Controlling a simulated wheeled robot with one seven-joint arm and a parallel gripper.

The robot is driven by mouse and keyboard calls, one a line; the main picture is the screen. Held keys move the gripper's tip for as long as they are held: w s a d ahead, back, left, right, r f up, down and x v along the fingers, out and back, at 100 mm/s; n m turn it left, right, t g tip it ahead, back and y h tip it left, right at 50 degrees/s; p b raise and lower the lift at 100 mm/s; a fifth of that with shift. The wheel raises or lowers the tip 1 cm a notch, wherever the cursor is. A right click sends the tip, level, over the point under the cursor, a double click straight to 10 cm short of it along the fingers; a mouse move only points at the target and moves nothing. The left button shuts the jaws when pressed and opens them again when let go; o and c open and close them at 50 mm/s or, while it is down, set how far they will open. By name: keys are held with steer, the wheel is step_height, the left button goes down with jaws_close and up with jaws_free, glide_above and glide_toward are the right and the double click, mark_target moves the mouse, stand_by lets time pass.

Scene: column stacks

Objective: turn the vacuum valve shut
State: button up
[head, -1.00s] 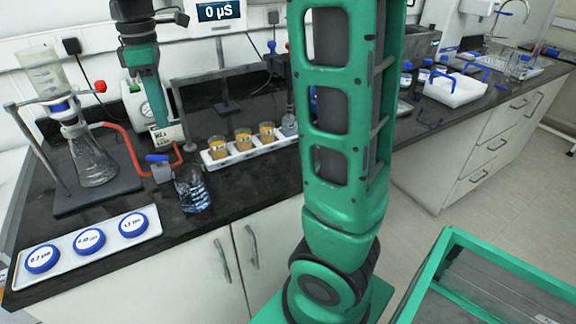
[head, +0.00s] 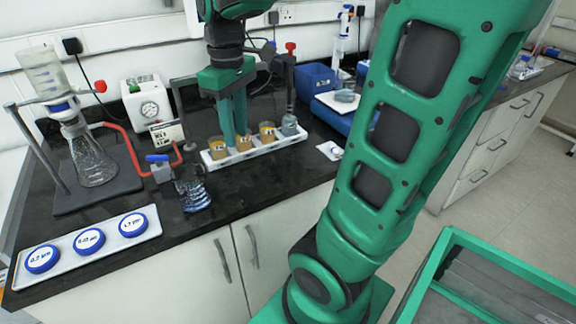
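The vacuum valve (head: 163,172) is a small grey block with a blue lever (head: 157,158) on top, joined to the red hose on the bench at left. The lever lies roughly level, sideways in the picture. My gripper (head: 236,140) points down at the tray of cups, to the right of the valve and well apart from it. Its two green fingers look close together in front of the cups. Whether they are shut or touch a cup cannot be told from this angle.
A white tray (head: 214,162) holds amber cups (head: 217,147). A glass beaker (head: 193,190) stands just right of the valve. A flask (head: 93,162) stands at left, and a vacuum pump with a gauge (head: 148,108) behind. Blue-lidded filter dishes lie on a front tray (head: 62,262).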

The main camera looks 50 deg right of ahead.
steer(key=s+d+f+m, duration=0.2)
steer(key=s+f+m, duration=0.1)
steer(key=s, duration=0.3)
steer(key=s+d+f+m, duration=0.1)
steer(key=s+f+m, duration=0.2)
steer(key=s, duration=0.4)
steer(key=shift+s+d+f+m, duration=0.15)
steer(key=shift+d+m, duration=0.25)
steer(key=shift+m, duration=0.5)
